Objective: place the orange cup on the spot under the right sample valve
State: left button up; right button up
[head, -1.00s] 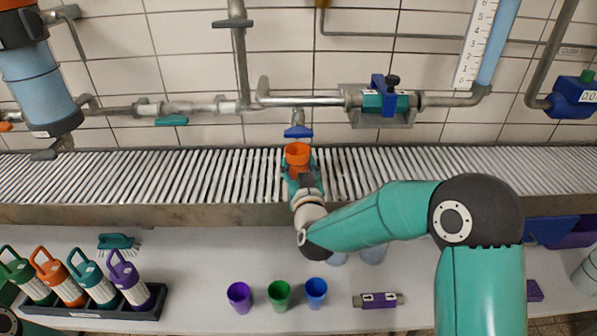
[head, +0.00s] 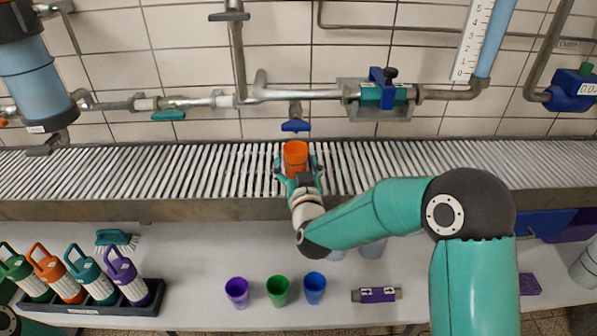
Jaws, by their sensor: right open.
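The orange cup (head: 295,154) stands upright on the slatted grating, below a small tap with a blue handle (head: 296,126) on the wall pipe. This tap looks like the right sample valve. My right gripper (head: 297,166) is open around the cup, with its teal fingers spread to either side and its wrist on the near side. I cannot tell whether the fingers touch the cup. No marked spot shows; the cup and gripper may cover it. My left gripper is not in view.
The slatted grating (head: 420,165) is clear on both sides. On the lower bench stand purple (head: 237,291), green (head: 278,290) and blue (head: 314,287) cups. A bottle rack (head: 85,311) and a brush (head: 116,240) are at left. A teal-handled valve (head: 168,115) is on the pipe.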

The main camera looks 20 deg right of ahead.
jog(key=s+a, duration=0.2)
jog(key=s, duration=1)
jog(key=s+a+f+g+y, duration=0.1)
jog(key=s+f+g, duration=0.15)
jog(key=f, duration=0.55)
jog(key=s+a+f+g+y, duration=0.15)
jog(key=f+g, duration=0.25)
jog(key=f, duration=0.5)
jog(key=s+f+g+y, duration=0.2)
jog(key=s+f+g, duration=0.1)
jog(key=f, duration=0.5)
jog(key=s+a+f+g+y, duration=0.1)
jog(key=s+f+g, duration=0.3)
jog(key=s, duration=0.4)
jog(key=s+a+f+g+y, duration=0.1)
jog(key=s+f+g, duration=0.2)
jog(key=s+f, duration=0.4)
jog(key=shift+s+a+f+g, duration=0.2)
jog(key=shift+s+f+g, duration=0.15)
jog(key=shift+s, duration=0.6)
jog(key=shift+r, duration=0.1)
notch_tip(320, 180, up, 24)
jog(key=p, duration=2.4)
jog(key=shift+r, duration=0.15)
